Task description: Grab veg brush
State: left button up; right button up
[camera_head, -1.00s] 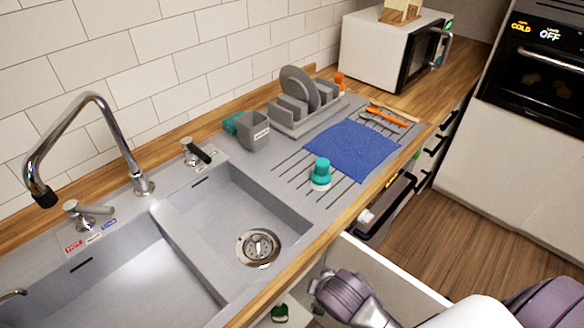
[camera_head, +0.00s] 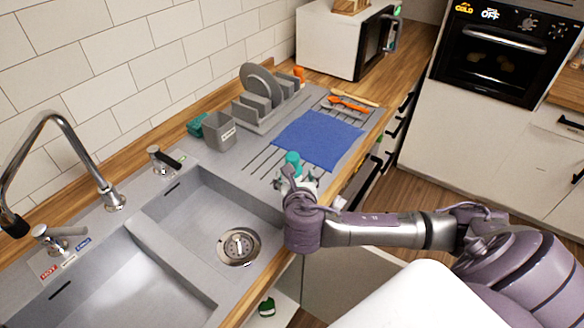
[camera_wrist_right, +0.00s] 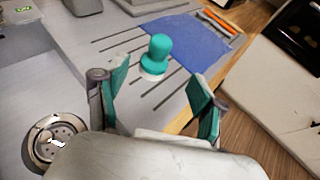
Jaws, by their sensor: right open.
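The veg brush is a small brush with a teal knob handle and a pale base. It stands upright on the grooved drainboard; in the head view its teal top (camera_head: 292,158) shows just beyond my right gripper (camera_head: 297,180), which hides its lower part. In the right wrist view the whole brush (camera_wrist_right: 157,56) shows ahead, between the lines of the two fingers. My right gripper (camera_wrist_right: 155,103) is open and empty there, its teal-padded fingers spread apart and short of the brush. My left gripper is not in view.
A blue cloth (camera_head: 318,140) lies just behind the brush. A grey cup (camera_head: 218,131) and a dish rack with a plate (camera_head: 262,85) stand toward the wall. The sink bowl (camera_head: 205,215) is to the left. An orange-handled utensil (camera_head: 350,104) lies farther back.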

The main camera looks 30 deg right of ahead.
aim_at(293, 161)
jog(key=p+x, duration=0.1)
jog(key=x, duration=0.7)
jog(key=shift+d+r, duration=0.1)
jog(key=shift+r, duration=0.05)
jog(key=shift+w+d, duration=0.3)
jog(key=shift+w, duration=0.15)
jog(key=p+x, duration=0.1)
jog(key=x, duration=0.2)
jog(key=shift+w+f, duration=0.2)
jog(key=shift+f, duration=0.05)
jog(key=shift+w+d+f, duration=0.3)
jog(key=shift+w, duration=0.1)
jog(key=shift+s+r, duration=0.1)
jog(key=shift+c, duration=1.2)
jog(key=c, duration=1)
